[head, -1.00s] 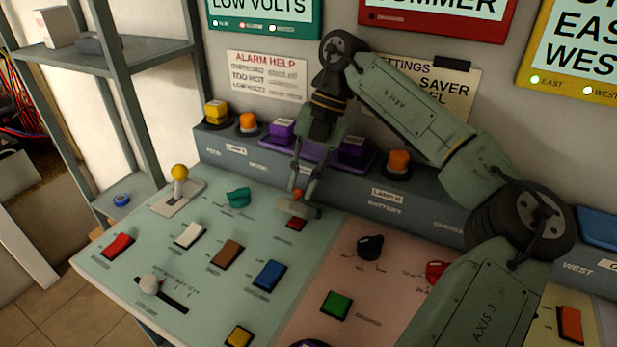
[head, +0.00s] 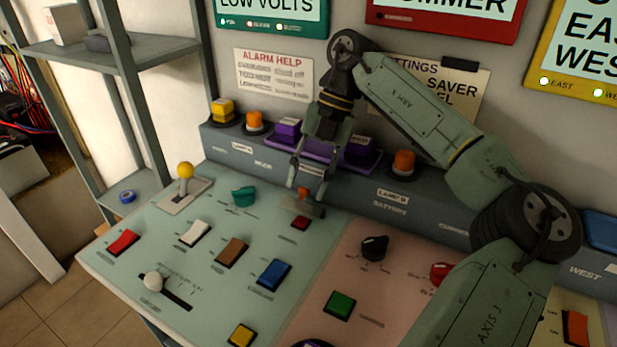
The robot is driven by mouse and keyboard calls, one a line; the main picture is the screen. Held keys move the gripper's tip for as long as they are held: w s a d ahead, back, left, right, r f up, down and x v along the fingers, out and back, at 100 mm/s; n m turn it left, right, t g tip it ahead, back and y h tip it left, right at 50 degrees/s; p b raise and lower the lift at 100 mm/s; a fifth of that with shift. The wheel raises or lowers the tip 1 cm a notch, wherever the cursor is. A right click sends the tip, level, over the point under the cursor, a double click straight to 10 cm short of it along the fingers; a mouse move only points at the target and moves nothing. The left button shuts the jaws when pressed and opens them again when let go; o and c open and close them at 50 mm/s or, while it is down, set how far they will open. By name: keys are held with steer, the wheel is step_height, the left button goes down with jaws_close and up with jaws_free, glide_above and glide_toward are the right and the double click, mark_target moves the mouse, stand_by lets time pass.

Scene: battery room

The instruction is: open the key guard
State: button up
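The likely key guard (head: 309,209) is a small, pale see-through cover on the green panel, with a red block (head: 300,223) showing at its front edge. A small orange-red part shows at its top, between my fingertips. My gripper (head: 306,191) points down just above and behind the cover. Its two fingers are apart, one on each side of the orange-red part. I cannot tell whether a fingertip touches the cover, or how far the cover is tilted. The fingers hide part of its back.
A teal knob (head: 243,196) and a yellow-topped lever (head: 185,172) are to the left. A black knob (head: 374,247) is to the right. A raised ledge with purple blocks (head: 288,130) and an orange lamp (head: 403,163) runs close behind my gripper.

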step_height(320, 180, up, 10)
stand_by(0.6)
